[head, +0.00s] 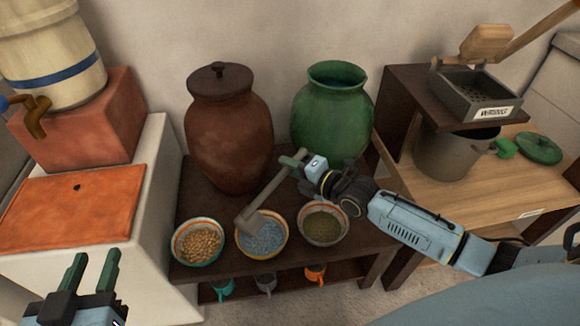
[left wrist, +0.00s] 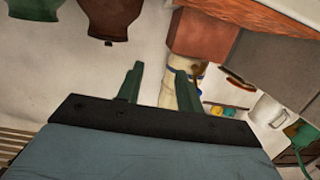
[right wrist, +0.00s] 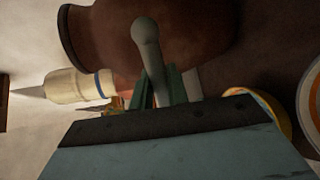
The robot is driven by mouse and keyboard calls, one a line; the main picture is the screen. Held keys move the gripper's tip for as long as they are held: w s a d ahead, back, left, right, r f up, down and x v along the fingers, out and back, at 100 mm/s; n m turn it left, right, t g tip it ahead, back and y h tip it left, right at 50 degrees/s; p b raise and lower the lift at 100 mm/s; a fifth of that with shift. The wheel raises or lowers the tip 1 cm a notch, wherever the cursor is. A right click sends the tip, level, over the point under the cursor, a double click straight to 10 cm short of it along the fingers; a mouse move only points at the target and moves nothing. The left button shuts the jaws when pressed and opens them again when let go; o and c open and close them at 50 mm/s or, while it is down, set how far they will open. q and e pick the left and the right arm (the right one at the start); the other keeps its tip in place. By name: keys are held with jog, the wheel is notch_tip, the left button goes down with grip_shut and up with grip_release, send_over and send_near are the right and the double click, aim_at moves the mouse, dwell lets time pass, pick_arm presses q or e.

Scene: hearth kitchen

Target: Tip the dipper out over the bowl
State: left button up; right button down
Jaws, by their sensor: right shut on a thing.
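My right gripper (head: 296,168) is shut on the handle of the grey dipper (head: 262,202). The handle slants down to the left, and the dipper's cup end is over the middle bowl (head: 285,246), which holds blue-grey contents. I cannot tell whether the cup touches them or what is in it. The handle's rounded end shows in the right wrist view (right wrist: 146,32). A left bowl (head: 176,248) holds tan pieces; a right bowl (head: 344,232) holds dull green contents. My left gripper (head: 92,272) is open and empty at lower left, far from the bowls.
A lidded brown jar (head: 228,140) and an open green jar (head: 332,115) stand behind the bowls on the dark table (head: 188,208). Several mugs hang below its front edge. A tiled white block (head: 155,185) stands left.

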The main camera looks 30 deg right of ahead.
jog(key=shift+w+d+f+m+b, duration=0.15)
jog(key=shift+d+f+m+b, duration=0.15)
jog(key=shift+f+b, duration=0.15)
jog(key=shift+w+d+f+m+b, duration=0.15)
jog(key=shift+f+m+b, duration=0.2)
jog(key=shift+b, duration=0.3)
pick_arm(q)
jog(key=s+r+t+h+b, duration=0.3)
jog(key=s+r+t, duration=0.1)
jog(key=r+t, duration=0.6)
jog(key=shift+d+r+t+h, duration=0.3)
jog(key=shift+r, duration=0.7)
pick_arm(e)
jog(key=shift+w+d+f+m+g+y, duration=0.15)
jog(key=shift+d+f+m+y, duration=0.2)
jog(key=shift+f, duration=0.2)
jog(key=shift+w+d+f+m+g+y, duration=0.1)
jog(key=shift+d+f+m+g+y, duration=0.1)
jog(key=shift+f+m, duration=0.25)
jog(key=shift+s, duration=0.1)
